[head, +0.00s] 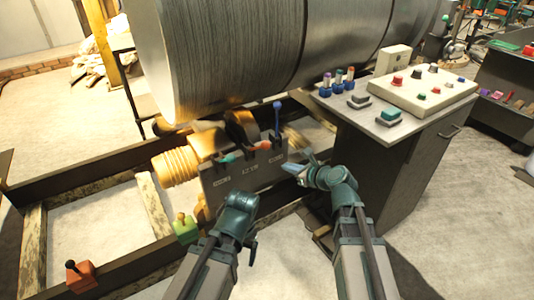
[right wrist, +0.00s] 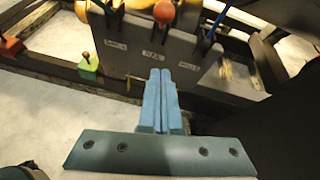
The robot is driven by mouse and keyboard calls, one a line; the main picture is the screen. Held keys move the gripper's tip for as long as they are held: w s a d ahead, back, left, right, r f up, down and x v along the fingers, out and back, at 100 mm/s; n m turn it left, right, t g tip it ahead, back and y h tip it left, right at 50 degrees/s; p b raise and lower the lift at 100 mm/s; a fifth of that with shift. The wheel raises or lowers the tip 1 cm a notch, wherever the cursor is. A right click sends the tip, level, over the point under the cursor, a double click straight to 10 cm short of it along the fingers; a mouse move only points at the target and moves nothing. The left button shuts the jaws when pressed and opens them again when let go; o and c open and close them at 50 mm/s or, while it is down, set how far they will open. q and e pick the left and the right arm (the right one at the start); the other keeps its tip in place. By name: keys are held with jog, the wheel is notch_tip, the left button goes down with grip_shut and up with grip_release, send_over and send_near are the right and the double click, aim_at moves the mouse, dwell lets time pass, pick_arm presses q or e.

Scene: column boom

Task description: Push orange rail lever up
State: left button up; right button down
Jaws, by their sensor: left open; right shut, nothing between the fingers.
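The orange lever (head: 262,144) stands at the middle slot of a dark upright panel (head: 222,190) below the large metal drum. Its round orange knob (right wrist: 164,12) shows at the top of the right wrist view, above the middle label. My right gripper (head: 290,169) is shut and empty, at the panel's right side. Its blue fingers (right wrist: 160,75) lie together below the knob, apart from it in the picture. My left gripper (head: 240,204) is open in front of the panel's lower part; its fingers are hard to make out.
A blue lever (head: 277,107) stands right of the orange one, and a teal-tipped lever (head: 226,158) left. A green box (head: 186,231) and an orange-red box (head: 80,277) with small levers sit on the frame. A control desk (head: 385,128) stands close on the right.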

jog(key=b, duration=0.1)
send_near(257, 148)
jog(key=shift+w+a+f, duration=0.25)
jog(key=shift+w+f, duration=0.35)
jog(key=shift+w, duration=0.05)
jog(key=shift+w+a+f, duration=0.25)
jog(key=shift+w+f, duration=0.35)
jog(key=shift+w, duration=0.05)
jog(key=shift+w+a+f, duration=0.25)
jog(key=shift+w+f, duration=0.35)
jog(key=shift+w, duration=0.05)
